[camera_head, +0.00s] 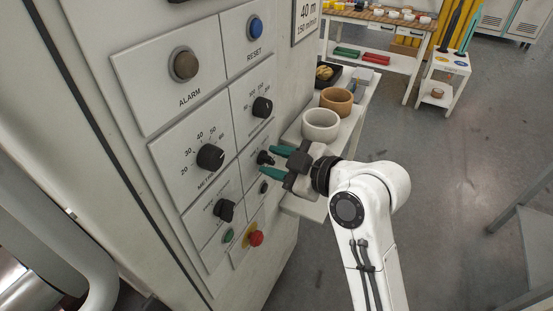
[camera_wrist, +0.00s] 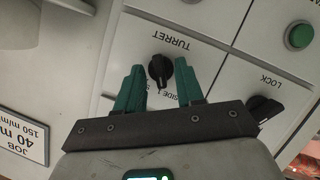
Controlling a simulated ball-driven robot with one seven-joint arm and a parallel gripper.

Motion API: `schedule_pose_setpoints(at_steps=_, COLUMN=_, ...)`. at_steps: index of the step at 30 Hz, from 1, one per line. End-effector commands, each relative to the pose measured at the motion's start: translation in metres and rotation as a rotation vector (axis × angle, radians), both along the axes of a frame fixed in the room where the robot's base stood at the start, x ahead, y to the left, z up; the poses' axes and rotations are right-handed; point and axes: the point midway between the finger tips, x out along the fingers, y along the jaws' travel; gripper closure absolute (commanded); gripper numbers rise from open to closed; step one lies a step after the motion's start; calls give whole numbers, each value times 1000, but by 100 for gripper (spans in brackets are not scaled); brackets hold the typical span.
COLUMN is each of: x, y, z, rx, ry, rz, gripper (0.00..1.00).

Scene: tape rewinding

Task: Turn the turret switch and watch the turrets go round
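The turret switch is a black rotary knob with a pointer, under the label TURRET, in the wrist view (camera_wrist: 160,70). It also shows on the machine's panel in the head view (camera_head: 265,157), close to my fingertips. The panel and its lettering look upside down in the wrist view. My gripper (camera_head: 269,160) has green fingers and is open. In the wrist view my gripper (camera_wrist: 159,75) has one fingertip on each side of the knob, with small gaps visible. I cannot tell how deep the fingertips reach around it. The lettering below the knob is partly hidden. No turrets can be made out.
The LOCK knob (camera_wrist: 264,108) and a green button (camera_wrist: 299,36) are near the turret switch. A red emergency button (camera_head: 256,238) sits lower on the panel. A side shelf with a white cup (camera_head: 320,125) and a brown cup (camera_head: 337,101) is close behind my gripper.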

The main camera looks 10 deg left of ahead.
Motion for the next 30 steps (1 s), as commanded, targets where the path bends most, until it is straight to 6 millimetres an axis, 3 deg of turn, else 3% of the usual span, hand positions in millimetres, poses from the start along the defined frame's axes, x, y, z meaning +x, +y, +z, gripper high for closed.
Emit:
schedule_pose_setpoints(at_steps=8, x=1, y=1, z=-1, rx=0, ry=0, rz=0, gripper=63)
schedule_pose_setpoints(at_steps=20, x=1, y=1, z=-1, rx=0, ry=0, rz=0, gripper=99)
schedule_pose_setpoints(at_steps=30, x=1, y=1, z=0, rx=9, ry=24, rz=0, gripper=100)
